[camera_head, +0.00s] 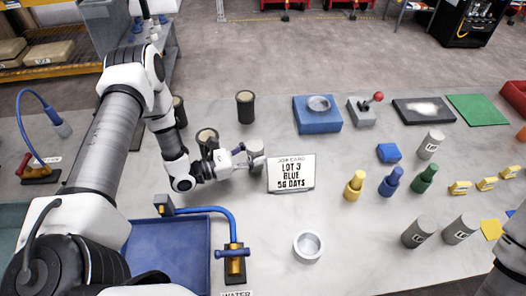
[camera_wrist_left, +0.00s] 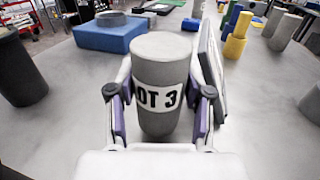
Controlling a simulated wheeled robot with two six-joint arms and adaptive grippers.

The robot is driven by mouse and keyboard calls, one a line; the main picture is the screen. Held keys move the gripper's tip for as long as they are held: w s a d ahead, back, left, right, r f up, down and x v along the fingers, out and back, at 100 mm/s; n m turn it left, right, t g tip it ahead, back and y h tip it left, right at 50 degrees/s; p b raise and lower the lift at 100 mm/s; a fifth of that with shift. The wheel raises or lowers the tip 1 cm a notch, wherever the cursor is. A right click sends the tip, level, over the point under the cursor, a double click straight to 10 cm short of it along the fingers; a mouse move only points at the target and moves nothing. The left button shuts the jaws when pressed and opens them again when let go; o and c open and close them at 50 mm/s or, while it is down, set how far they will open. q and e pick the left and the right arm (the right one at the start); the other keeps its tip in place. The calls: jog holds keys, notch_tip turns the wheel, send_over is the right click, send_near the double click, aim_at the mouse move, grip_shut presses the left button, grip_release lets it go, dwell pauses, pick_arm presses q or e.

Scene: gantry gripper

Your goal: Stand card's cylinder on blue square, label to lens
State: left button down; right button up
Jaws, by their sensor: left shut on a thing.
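The job card (camera_head: 291,173) stands on the table and reads "LOT 3 BLUE 56 DAYS". My left gripper (camera_head: 252,161) is shut on a grey concrete cylinder (camera_head: 256,147) just behind and left of the card. In the left wrist view the cylinder (camera_wrist_left: 160,75) is upright between the fingers, and its white label shows "OT 3" towards the wrist camera. Whether its base touches the table is unclear. My right gripper is out of view.
Other grey cylinders (camera_head: 418,232) stand at the right. Yellow, blue and green bottles (camera_head: 391,181) and a blue block (camera_head: 388,152) stand nearer the middle. A blue device (camera_head: 317,114) is at the back. A white ring-shaped dish (camera_head: 308,246) sits in front, with bare table around it.

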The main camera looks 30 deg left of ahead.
pick_arm(q)
jog(key=w, duration=0.1)
jog(key=w+d+f+p, duration=0.1)
jog(key=w+d, duration=0.1)
jog(key=shift+w+f+p, duration=0.1)
jog(key=shift+f+p, duration=0.15)
jog(key=shift+p, duration=0.1)
jog(key=shift+s+a, duration=0.15)
jog(key=shift+s, duration=0.15)
jog(key=shift+f+b, duration=0.1)
jog(key=shift+b, duration=0.25)
jog(key=c, duration=0.7)
grip_release()
jog(key=shift+c, duration=0.2)
jog(key=shift+w, duration=0.15)
